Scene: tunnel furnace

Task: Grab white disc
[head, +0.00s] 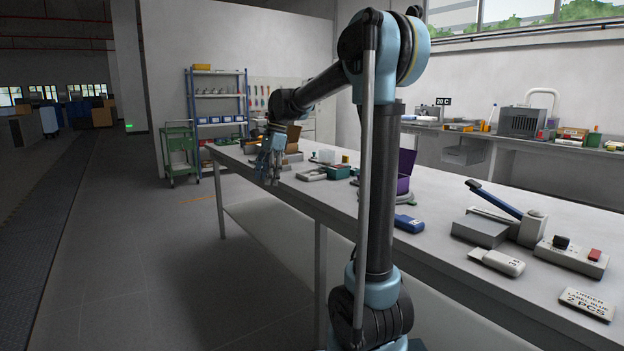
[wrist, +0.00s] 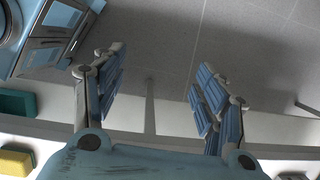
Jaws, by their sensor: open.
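I cannot make out a white disc in either view. My gripper (head: 270,168) is at the far left end of the long workbench (head: 450,245) in the head view, by the bench's edge and pointing down. In the wrist view my gripper (wrist: 160,75) has its two blue-padded fingers spread wide, with nothing between them. Grey floor and the bench edge show past the fingers. My arm hides part of the bench behind it.
The floor at the left is clear.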

